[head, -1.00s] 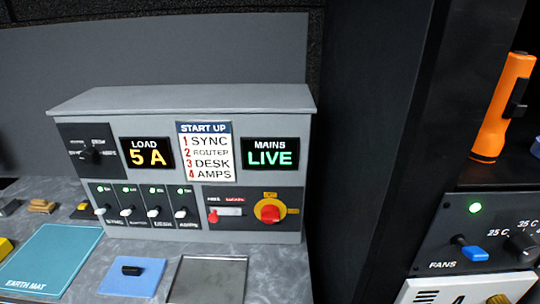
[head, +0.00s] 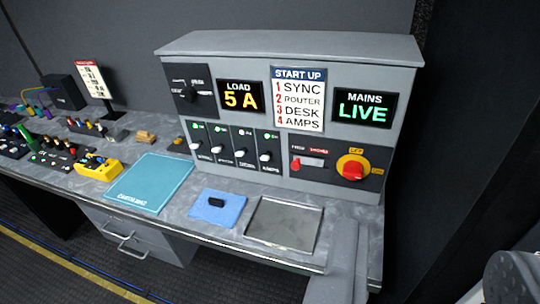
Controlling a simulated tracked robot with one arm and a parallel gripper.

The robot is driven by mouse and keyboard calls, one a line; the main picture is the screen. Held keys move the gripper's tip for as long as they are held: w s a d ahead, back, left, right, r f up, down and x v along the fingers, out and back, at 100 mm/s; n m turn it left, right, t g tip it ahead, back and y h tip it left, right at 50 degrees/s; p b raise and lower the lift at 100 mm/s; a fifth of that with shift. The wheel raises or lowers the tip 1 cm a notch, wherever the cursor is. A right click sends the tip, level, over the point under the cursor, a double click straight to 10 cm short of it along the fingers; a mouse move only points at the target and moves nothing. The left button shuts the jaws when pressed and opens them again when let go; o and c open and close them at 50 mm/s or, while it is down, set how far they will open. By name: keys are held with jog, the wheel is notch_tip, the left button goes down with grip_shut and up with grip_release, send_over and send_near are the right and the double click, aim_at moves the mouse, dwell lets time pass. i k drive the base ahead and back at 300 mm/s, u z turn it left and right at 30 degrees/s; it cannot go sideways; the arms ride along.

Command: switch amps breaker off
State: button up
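The grey power unit (head: 290,62) stands upright at the back of the bench. Its lower left panel holds a row of breakers with white levers and small green lights above them. The amps breaker (head: 265,156) is the rightmost of the row, and its green light (head: 267,135) looks lit. The start up card (head: 298,98) lists sync, router, desk, amps.
A red rotary switch on a yellow plate (head: 353,168) sits right of the breakers. In front lie a teal mat (head: 150,183), a blue cloth (head: 217,207) with a black object, and a metal tray (head: 284,224). Connectors and cables crowd the left. A dark wall closes the right.

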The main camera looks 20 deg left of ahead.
aim_at(265, 158)
jog(key=k, duration=1.35)
jog(key=u, duration=0.4)
jog(key=i, duration=0.55)
jog(key=u, duration=0.7)
jog(key=i, duration=1.05)
jog(key=z, duration=0.4)
jog(key=i, duration=0.7)
jog(key=z, duration=0.7)
